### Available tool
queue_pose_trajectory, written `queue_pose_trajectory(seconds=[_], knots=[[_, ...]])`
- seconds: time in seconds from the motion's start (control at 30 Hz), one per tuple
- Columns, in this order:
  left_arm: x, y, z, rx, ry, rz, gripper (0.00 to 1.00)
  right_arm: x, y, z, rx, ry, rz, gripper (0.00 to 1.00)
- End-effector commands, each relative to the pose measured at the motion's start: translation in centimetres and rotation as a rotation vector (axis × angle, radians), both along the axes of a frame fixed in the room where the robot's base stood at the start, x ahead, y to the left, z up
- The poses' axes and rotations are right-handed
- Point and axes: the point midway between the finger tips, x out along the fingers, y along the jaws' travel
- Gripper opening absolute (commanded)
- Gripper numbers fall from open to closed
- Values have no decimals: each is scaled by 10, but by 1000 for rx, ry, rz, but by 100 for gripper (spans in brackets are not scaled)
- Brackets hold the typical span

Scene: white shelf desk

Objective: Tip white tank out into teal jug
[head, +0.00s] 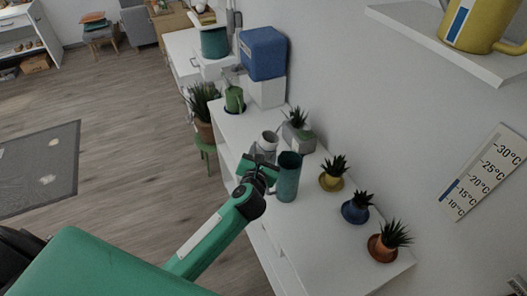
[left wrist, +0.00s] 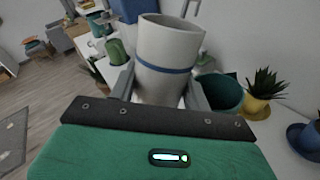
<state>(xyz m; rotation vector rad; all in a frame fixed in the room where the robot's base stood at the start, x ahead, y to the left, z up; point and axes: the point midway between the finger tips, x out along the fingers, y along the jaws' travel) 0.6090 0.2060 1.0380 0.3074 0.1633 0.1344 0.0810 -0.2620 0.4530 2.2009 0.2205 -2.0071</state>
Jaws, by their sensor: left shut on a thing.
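The white tank (head: 269,141) is a pale cylinder; its blue band shows in the left wrist view (left wrist: 167,62). My left gripper (head: 262,155) is shut on it, with one finger on each side in the left wrist view (left wrist: 165,88). The tank looks close to upright, and I cannot tell whether its base touches the desk. The teal jug (head: 287,178) stands upright on the white desk, just right of the gripper and tank. It also shows behind the right finger in the left wrist view (left wrist: 224,92). My right gripper is out of view.
Potted plants in yellow (head: 331,182), blue (head: 355,212) and orange (head: 381,249) pots line the desk (head: 318,243) to the right. A grey planter (head: 299,138) stands behind the tank. A green container (head: 234,100) and a blue box (head: 263,55) are farther back.

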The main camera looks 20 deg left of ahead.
Motion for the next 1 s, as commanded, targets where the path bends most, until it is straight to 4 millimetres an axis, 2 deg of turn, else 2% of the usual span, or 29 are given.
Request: queue_pose_trajectory(seconds=[0.5,1.0], knots=[[0,1,-2,30,15,0,17,0,1,10,1,0,0,36],[0,1,-4,39,20,0,17,0,-3,12,-3,0,3,36]])
